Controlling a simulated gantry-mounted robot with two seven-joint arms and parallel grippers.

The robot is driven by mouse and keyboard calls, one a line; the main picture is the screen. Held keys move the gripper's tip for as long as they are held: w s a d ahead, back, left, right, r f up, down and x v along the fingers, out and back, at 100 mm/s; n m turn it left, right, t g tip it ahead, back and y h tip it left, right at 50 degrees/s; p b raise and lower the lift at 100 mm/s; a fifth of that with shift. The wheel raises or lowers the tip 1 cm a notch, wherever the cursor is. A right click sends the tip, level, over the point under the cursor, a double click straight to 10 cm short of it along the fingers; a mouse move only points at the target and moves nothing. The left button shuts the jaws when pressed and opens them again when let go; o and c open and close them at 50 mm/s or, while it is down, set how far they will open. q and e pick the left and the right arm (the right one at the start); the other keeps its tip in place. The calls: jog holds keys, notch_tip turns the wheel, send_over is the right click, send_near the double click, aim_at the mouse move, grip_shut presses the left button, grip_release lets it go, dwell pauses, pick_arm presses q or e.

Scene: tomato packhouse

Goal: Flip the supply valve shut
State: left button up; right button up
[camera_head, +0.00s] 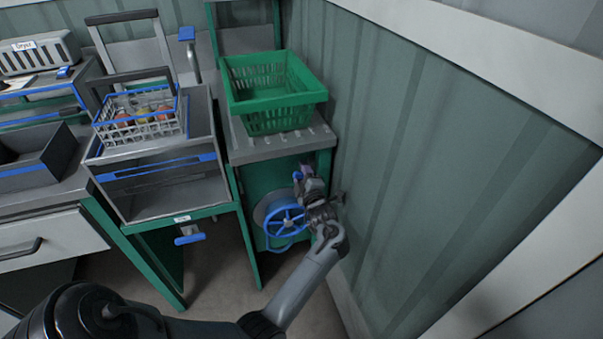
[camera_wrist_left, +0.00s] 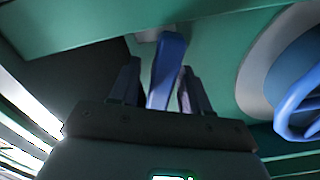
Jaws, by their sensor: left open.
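The supply valve's blue lever (camera_wrist_left: 168,62) stands upright between the two dark fingers of my left gripper (camera_wrist_left: 159,72) in the wrist view. The fingers are apart, one on each side of the lever, with a visible gap at least on the left side. In the head view my left gripper (camera_head: 311,178) is at the green cabinet's front near the wall and hides most of the valve there. The valve's body and pipe cannot be made out. My right gripper is in neither view.
A blue handwheel (camera_head: 287,221) sits just left of my left gripper and shows at the wrist view's right edge (camera_wrist_left: 298,105). A green crate (camera_head: 275,90) stands on the cabinet above. The corrugated wall (camera_head: 420,170) is close on the right. A wire basket (camera_head: 139,128) stands left.

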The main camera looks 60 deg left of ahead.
pick_arm(q)
grip_shut()
jog(key=n+b, duration=0.1)
jog(key=f+n+b, duration=0.1)
jog(key=n+b, duration=0.1)
jog(key=shift+s+r+n+b, duration=0.15)
jog(key=shift+n+b, duration=0.25)
jog(key=shift+n, duration=0.4)
jog(key=shift+r, duration=0.1)
grip_release()
jog(key=shift+d, duration=0.1)
